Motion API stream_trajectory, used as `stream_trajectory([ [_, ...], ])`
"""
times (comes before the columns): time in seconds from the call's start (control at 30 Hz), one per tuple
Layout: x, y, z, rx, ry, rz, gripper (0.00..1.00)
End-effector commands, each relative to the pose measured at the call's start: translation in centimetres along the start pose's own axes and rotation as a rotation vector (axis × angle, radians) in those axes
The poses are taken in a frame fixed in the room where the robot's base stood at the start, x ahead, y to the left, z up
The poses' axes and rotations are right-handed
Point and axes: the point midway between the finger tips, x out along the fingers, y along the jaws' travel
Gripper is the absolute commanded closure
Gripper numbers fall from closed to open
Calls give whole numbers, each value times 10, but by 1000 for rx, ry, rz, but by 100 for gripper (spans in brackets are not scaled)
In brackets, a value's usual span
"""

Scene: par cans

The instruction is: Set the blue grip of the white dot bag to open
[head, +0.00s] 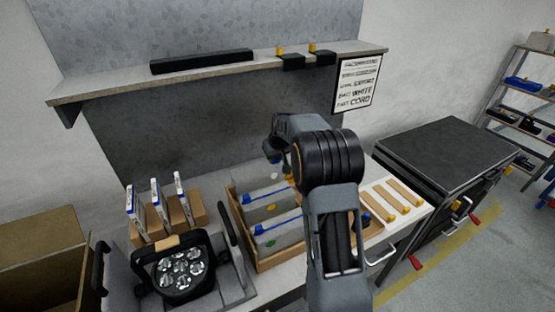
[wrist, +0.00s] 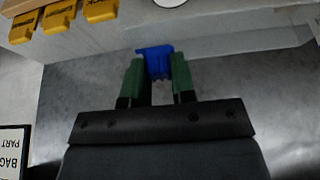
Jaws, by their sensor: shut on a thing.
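In the wrist view, the green fingers of my gripper (wrist: 157,82) are closed on the blue grip (wrist: 158,60). The grip sits at the edge of a pale bag (wrist: 215,45). A white dot (wrist: 170,2) on that bag is cut by the top edge of the view. In the head view, several pale bags with blue strips stand in a wooden crate (head: 262,262). My gripper (head: 272,158) is at the crate's back end, partly hidden by my arm. I cannot tell the grip's setting.
Yellow labelled pieces (wrist: 57,18) are near the bag in the wrist view. A par can (head: 182,272) stands left of the crate, with upright white-and-blue packs (head: 158,203) behind it. Wooden strips (head: 396,197) lie to the right. A shelf (head: 220,72) overhangs at the back.

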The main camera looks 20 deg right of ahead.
Motion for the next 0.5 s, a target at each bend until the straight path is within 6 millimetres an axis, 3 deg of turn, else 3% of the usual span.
stream_trajectory([
  [0.27, 0, 2, 0, 3, 0, 1, 100],
  [0.3, 0, 2, 1, 4, 0, 1, 73],
  [0.5, 0, 3, 1, 5, 0, 2, 54],
])
